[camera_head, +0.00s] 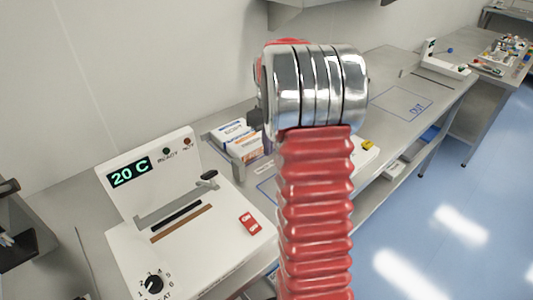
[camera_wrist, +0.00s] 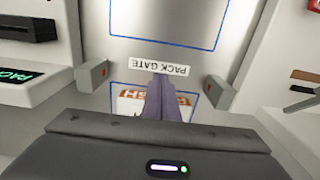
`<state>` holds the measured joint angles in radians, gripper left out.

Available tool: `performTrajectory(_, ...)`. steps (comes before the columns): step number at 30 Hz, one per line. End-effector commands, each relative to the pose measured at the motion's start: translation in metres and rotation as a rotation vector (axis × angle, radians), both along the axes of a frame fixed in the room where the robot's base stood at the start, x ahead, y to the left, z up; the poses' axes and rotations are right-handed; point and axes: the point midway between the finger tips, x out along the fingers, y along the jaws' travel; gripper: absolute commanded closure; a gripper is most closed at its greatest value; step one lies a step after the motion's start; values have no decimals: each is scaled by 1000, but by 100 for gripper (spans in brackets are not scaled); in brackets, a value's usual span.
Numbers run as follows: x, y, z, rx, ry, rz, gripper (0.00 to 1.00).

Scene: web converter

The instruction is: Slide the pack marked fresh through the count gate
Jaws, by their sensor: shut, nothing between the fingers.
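In the wrist view a white pack (camera_wrist: 129,104) with orange-red print lies on the bench, partly hidden by my fingers and gripper body. Only the end of its lettering shows, seemingly "SH". My gripper (camera_wrist: 160,80) is shut and empty; its fingertips are over or beside the pack, and I cannot tell whether they touch it. Beyond the pack is a "PACK GATE" label (camera_wrist: 178,69), upside down in this view, between a left gate post (camera_wrist: 97,76) and a right gate post (camera_wrist: 217,92).
A heat sealer (camera_head: 225,235) showing 20 C stands at the left in the head view. A blue outline marked OUT (camera_head: 402,101) lies clear farther along the bench. A clear blue-outlined area (camera_wrist: 170,22) also shows beyond the gate.

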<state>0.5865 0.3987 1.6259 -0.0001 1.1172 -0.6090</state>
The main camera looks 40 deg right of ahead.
Motion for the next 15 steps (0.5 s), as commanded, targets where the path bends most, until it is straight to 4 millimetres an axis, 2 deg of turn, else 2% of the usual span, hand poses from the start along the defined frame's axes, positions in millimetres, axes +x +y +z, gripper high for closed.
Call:
performTrajectory(3,1,0,22,-3,-4,0,100)
performTrajectory(9,1,0,50,-2,-2,0,100)
performTrajectory(15,0,1,61,0,0,1,100)
